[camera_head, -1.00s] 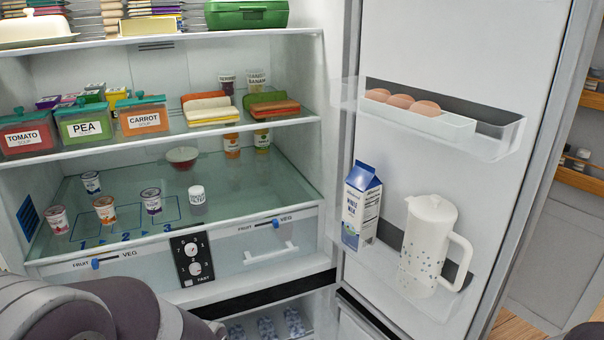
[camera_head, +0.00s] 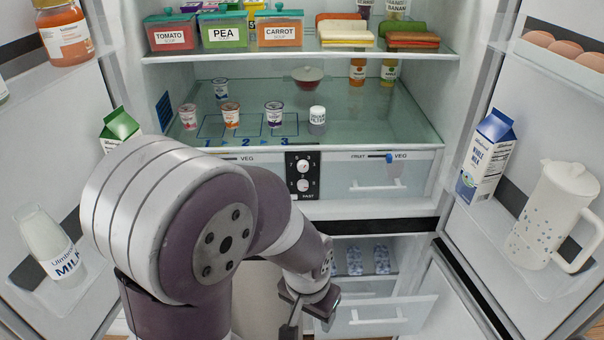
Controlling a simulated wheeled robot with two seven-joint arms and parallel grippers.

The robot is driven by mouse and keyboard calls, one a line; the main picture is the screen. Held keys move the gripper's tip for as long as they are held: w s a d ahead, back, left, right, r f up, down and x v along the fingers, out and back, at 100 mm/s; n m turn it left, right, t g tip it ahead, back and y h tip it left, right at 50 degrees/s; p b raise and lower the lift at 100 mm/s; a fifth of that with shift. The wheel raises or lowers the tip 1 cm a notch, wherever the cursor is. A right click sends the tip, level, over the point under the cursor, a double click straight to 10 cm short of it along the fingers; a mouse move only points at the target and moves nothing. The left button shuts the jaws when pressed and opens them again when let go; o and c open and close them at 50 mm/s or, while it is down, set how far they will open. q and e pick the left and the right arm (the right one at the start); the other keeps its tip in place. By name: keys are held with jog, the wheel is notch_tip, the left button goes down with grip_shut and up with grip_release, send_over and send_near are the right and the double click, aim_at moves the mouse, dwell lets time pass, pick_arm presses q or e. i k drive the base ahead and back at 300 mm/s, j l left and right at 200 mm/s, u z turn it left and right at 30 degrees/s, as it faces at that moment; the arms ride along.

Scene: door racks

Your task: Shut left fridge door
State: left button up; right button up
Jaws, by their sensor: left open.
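The left fridge door (camera_head: 48,142) stands open along the left edge of the head view. My left arm reaches in from the lower left and covers part of this door and the fridge's lower left. My left gripper (camera_head: 308,312) is low in the middle, in front of the lower compartment, to the right of the door and apart from it. It is open, with its fingertips partly hidden. My right gripper is not in view.
The right fridge door (camera_head: 468,165) is also open, holding eggs, a milk carton (camera_head: 487,157) and a white pitcher (camera_head: 553,215). Inside are soup tubs, sandwiches and yogurt cups on glass shelves. A lower drawer (camera_head: 385,315) appears to jut forward near my left gripper.

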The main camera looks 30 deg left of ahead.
aim_at(52, 123)
jog(key=k+j, duration=0.3)
jog(key=k+j+u, duration=0.15)
jog(key=j, duration=0.35)
jog(key=k+j, duration=0.35)
jog(key=k+j+u, duration=0.1)
jog(key=k+j, duration=0.15)
jog(key=j, duration=0.25)
jog(key=i+j+z, duration=0.1)
jog(key=j, duration=0.85)
jog(key=j+z, duration=0.1)
jog(key=j, duration=0.9)
